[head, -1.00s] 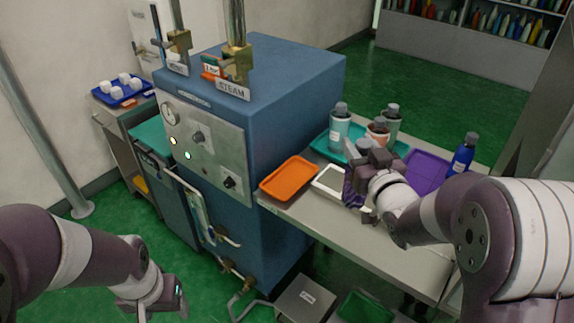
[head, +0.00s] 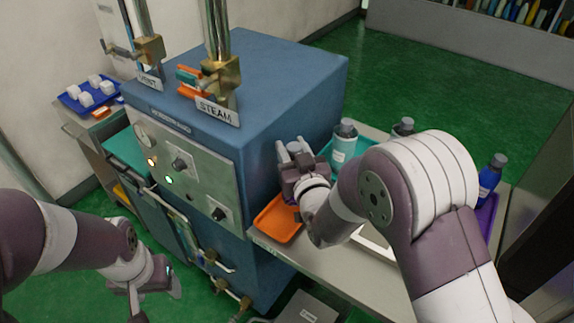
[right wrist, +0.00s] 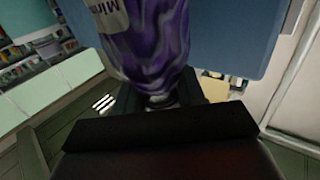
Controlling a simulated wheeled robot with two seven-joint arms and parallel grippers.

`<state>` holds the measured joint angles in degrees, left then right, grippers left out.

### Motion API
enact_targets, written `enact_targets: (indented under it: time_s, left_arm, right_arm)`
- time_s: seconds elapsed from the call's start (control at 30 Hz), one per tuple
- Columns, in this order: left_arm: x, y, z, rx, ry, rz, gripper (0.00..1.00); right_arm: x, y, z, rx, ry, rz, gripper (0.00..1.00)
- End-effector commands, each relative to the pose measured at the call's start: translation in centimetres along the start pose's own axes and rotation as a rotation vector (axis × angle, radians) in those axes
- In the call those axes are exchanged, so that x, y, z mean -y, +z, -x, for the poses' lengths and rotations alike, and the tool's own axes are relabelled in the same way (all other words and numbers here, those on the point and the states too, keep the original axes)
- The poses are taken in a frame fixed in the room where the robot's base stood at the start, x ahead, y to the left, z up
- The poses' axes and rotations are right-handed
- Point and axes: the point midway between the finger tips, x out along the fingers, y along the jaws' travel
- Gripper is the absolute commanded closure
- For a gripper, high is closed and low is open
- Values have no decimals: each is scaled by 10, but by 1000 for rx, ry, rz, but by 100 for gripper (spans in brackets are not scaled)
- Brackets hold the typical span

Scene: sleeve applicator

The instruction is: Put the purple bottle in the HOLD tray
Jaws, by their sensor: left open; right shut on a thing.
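The purple bottle (right wrist: 150,40), with a marbled purple body and a pale label, fills the upper middle of the right wrist view. My right gripper (head: 290,155) is shut on it by the neck end. In the head view this gripper is raised above the orange tray (head: 278,219), close to the blue machine's right side, and I cannot make out the bottle clearly there. My left gripper (head: 155,290) is open and empty at the lower left, away from the trays. I cannot read a HOLD label on any tray.
The blue machine (head: 270,75) stands left of the grey bench. A teal bottle (head: 344,145) stands behind my right arm, in the teal tray. A blue bottle (head: 491,175) stands at the right by a purple tray (head: 487,215). My arm hides most of a white tray (head: 375,243).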

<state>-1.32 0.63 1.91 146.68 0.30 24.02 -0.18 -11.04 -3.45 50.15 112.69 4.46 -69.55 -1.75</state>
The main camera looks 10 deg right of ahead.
Motion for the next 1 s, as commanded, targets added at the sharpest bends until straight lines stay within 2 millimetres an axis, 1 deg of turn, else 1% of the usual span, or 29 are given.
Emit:
enact_targets:
  time_s: [0.03,0.13,0.27,0.33,0.57,0.7,0.73,0.8,1.0]
  left_arm:
    - [0,0,1,0,0,0,36]
    - [0,0,1,0,0,0,36]
    - [0,0,1,0,0,0,36]
    - [0,0,1,0,0,0,36]
    - [0,0,1,0,0,0,36]
    - [0,0,-4,0,0,0,36]
    - [0,0,-2,0,0,0,36]
    - [0,0,-2,0,0,0,36]
    - [0,0,-2,0,0,0,36]
  right_arm:
    - [6,2,-1,-1,-3,1,100]
    - [11,10,-2,0,0,1,100]
    - [11,36,-2,3,1,2,100]
    - [11,44,-3,-1,1,1,100]
    - [11,46,-3,-4,1,0,100]
    - [11,50,-3,-4,1,0,100]
    - [11,50,-2,-2,1,0,55]
    - [11,49,-2,-2,1,0,35]
    - [11,49,-2,-2,1,0,35]
